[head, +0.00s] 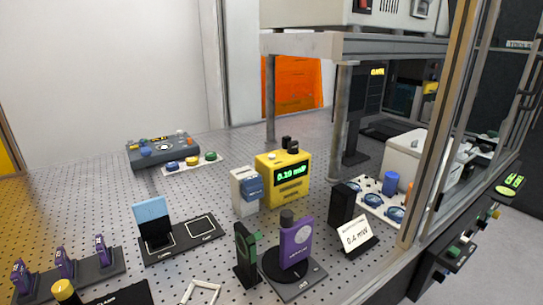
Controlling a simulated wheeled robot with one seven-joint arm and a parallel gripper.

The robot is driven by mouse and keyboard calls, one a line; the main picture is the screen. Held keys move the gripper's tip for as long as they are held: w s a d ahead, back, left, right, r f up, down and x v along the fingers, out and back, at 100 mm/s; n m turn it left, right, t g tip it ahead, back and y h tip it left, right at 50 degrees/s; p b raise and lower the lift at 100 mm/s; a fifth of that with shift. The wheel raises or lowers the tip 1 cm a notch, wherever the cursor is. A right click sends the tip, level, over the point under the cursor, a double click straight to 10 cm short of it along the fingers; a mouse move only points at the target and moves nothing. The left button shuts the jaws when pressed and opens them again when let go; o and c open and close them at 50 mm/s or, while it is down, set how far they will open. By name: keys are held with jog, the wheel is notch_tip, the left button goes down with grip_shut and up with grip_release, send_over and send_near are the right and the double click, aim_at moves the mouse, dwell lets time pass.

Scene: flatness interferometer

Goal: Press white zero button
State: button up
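No button marked zero can be read in the head view. A yellow meter (283,183) stands upright near the middle, with a green lit display (290,173) that seems to read 0.10 mW. Black knobs (289,142) sit on its top, and its lower front detail is too small to tell. A dark grey control box (150,156) at the back left carries blue, yellow and orange-red parts and a small whitish round part (164,147). I cannot tell whether that is the zero button. My gripper is not in view.
On the perforated bench (225,240), a purple device (297,243) and black-green holder (246,255) stand in front. A white card (358,235) reads 0.4 mW. A white-blue block (246,190) adjoins the meter's left. A metal post (342,120) and frame (437,130) stand right.

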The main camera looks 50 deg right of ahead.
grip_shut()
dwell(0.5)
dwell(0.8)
